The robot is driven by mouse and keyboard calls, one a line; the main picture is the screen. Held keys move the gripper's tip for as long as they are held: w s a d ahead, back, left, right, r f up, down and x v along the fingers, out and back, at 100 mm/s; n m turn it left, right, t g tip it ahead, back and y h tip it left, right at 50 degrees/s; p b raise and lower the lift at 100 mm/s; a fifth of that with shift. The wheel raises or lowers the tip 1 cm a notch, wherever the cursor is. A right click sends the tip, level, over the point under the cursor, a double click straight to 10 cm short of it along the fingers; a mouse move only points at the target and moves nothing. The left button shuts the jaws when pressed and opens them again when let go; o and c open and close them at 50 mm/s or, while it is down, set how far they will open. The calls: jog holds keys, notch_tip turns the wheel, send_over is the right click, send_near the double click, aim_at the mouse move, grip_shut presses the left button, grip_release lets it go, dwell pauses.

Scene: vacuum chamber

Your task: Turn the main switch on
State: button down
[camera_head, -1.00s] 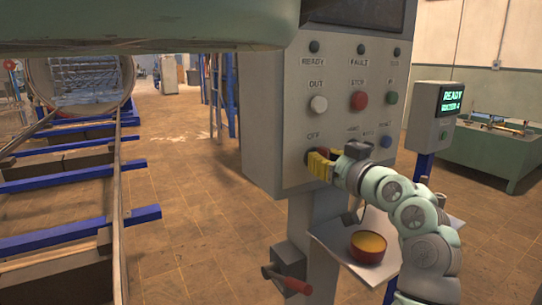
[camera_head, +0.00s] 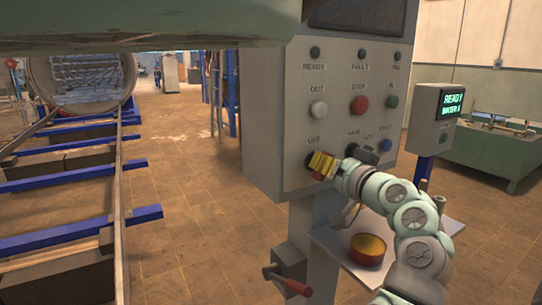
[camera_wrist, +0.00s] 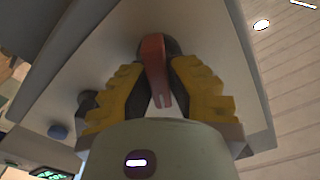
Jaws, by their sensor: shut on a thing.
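The main switch shows in the wrist view as a red handle (camera_wrist: 155,72) on a dark round base, set in the grey panel face. The yellow fingers of my gripper (camera_head: 320,163) are shut on this handle, one on each side of it. In the head view my gripper is at the lower left of the control panel (camera_head: 262,120), just below the "OFF" label. There the fingers hide most of the switch. The handle's exact setting cannot be read from the head view.
A red-handled lever (camera_head: 288,282) sticks out below.

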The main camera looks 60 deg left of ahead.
jog(key=m+p, duration=0.3)
jog(key=m, duration=0.3)
jog(key=shift+w+m, duration=0.15)
jog(key=shift+m, duration=0.15)
jog(key=m+p, duration=0.1)
jog(key=m, duration=0.1)
jog(key=m+p, duration=0.2)
jog(key=m, duration=0.1)
jog(key=shift+f+m+p, duration=0.3)
jog(key=shift+p, duration=0.05)
jog(key=shift+f, duration=0.1)
jog(key=c, duration=0.9)
grip_release()
jog(key=shift+c, duration=0.2)
jog(key=d, duration=1.2)
jog(key=shift+s, duration=0.4)
